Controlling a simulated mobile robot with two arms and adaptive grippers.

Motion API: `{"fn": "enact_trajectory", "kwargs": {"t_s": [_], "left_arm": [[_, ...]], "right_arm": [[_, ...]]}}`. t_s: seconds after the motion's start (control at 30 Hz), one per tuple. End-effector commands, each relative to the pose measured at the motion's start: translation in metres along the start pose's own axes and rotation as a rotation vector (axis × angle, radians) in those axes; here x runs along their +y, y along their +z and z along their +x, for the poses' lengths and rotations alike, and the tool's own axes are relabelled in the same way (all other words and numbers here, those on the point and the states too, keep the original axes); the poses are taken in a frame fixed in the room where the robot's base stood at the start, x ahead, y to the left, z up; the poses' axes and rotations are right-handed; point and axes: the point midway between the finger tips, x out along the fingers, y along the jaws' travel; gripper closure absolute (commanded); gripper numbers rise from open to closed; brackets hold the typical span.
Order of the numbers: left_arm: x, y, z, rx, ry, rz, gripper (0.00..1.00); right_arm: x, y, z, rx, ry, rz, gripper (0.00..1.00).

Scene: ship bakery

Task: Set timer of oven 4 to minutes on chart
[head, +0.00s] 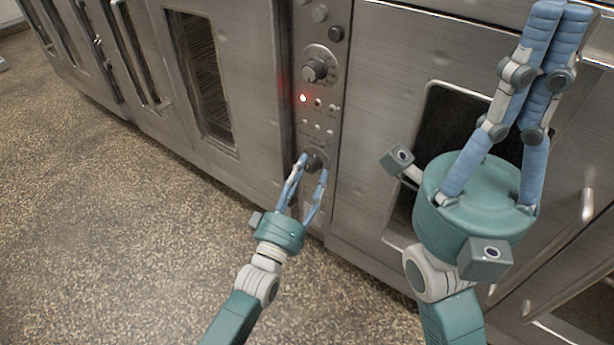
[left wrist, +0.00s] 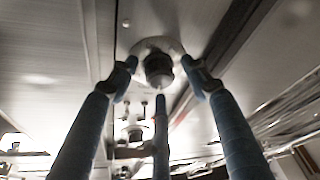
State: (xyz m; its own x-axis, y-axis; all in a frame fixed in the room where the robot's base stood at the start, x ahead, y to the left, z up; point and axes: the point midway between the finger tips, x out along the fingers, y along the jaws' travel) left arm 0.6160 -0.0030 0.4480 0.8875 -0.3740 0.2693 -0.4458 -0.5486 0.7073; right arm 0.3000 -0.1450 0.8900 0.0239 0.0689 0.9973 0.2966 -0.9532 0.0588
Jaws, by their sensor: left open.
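A narrow steel control panel (head: 322,120) stands between two oven doors. It carries a dark upper knob (head: 314,70) on a round dial and a dark lower knob (head: 314,164) near its bottom. My left gripper (head: 309,170) is open, with its fingers at the lower knob and partly hiding it. In the left wrist view the knob (left wrist: 158,68) on its round plate sits between the spread fingertips; contact cannot be made out. My right gripper (head: 562,8) is raised at the upper right, its fingers together and empty. Dial markings are too small to read. No chart shows.
A red lamp (head: 303,98) glows on the panel, near small switches (head: 318,127). A windowed oven door (head: 385,75) is at right, partly behind my right gripper. More oven doors (head: 160,100) line the left. The speckled floor (head: 120,230) is clear.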

Motion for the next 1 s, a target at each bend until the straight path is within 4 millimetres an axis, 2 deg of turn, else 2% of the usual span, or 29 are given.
{"fn": "enact_trajectory", "kwargs": {"t_s": [0.33, 0.53, 1.0], "left_arm": [[0.0002, -0.0007, 0.0041, 0.001, 0.000, 0.000, 0.54], [0.0000, -0.0014, 0.0041, 0.002, 0.000, 0.001, 0.94], [-0.0026, -0.0051, 0.0047, 0.003, 0.029, 0.084, 0.95]], "right_arm": [[-0.0004, -0.0005, 0.0011, 0.005, -0.001, 0.000, 1.00], [-0.0005, -0.0005, 0.0011, 0.005, -0.002, 0.000, 1.00], [-0.0005, -0.0006, 0.0013, 0.005, -0.001, 0.001, 1.00]]}}
